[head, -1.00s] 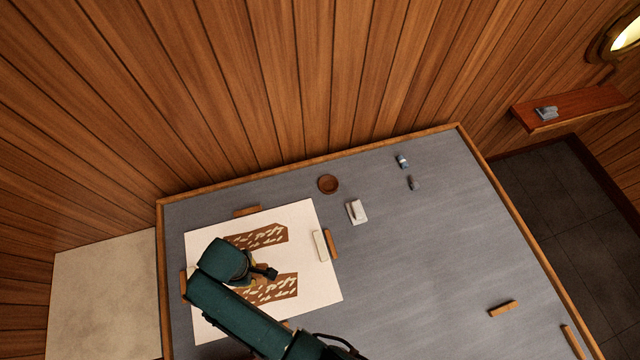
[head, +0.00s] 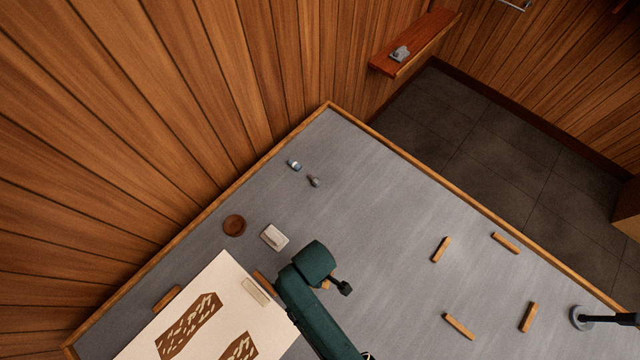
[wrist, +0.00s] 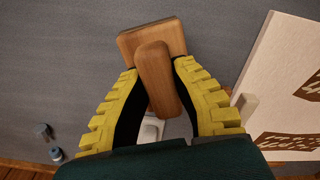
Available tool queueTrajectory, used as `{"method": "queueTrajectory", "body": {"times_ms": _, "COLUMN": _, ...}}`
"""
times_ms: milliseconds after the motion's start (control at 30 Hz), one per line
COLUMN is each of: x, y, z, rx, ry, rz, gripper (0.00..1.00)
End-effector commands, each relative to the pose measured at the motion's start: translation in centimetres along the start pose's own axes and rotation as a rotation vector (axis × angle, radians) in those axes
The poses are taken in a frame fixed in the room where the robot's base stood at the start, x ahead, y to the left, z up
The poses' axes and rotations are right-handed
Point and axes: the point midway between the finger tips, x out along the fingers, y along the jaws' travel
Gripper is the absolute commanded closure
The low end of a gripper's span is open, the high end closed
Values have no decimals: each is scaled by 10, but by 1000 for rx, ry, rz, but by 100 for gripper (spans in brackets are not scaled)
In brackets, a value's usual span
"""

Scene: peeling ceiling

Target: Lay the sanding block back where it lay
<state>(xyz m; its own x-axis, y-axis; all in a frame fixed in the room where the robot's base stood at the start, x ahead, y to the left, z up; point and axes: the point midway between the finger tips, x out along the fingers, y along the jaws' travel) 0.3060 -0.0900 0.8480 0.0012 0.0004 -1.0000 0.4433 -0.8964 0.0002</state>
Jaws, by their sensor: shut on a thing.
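The sanding block (wrist: 152,40), a wooden block with a rounded wooden grip, is in my gripper (wrist: 157,68). The yellow fingers are shut on its grip in the wrist view. In the head view only a small bit of wood (head: 326,285) shows beside my dark green wrist. The block is over the grey tabletop (head: 380,220), just right of the white sheet (head: 225,285) with brown patches. I cannot tell its height above the table.
Several short wooden strips, one here (head: 459,326), lie spread out on the right half of the table.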

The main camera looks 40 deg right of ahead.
Motion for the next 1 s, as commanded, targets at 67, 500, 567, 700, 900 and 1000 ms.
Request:
{"method": "queueTrajectory", "body": {"times_ms": 67, "x": 17, "y": 0, "z": 0, "rx": -1, "ry": 0, "rz": 1, "gripper": 100}}
{"method": "queueTrajectory", "body": {"times_ms": 500, "x": 60, "y": 0, "z": -1, "rx": -1, "ry": 3, "rz": 2, "gripper": 100}}
{"method": "queueTrajectory", "body": {"times_ms": 567, "x": 60, "y": 0, "z": -1, "rx": -1, "ry": 3, "rz": 2, "gripper": 100}}
{"method": "queueTrajectory", "body": {"times_ms": 700, "x": 64, "y": 0, "z": -1, "rx": -1, "ry": 1, "rz": 1, "gripper": 100}}
{"method": "queueTrajectory", "body": {"times_ms": 900, "x": 64, "y": 0, "z": 0, "rx": -1, "ry": 1, "rz": 1, "gripper": 55}}
{"method": "queueTrajectory", "body": {"times_ms": 1000, "x": 63, "y": 0, "z": 0, "rx": -1, "ry": 1, "rz": 1, "gripper": 55}}
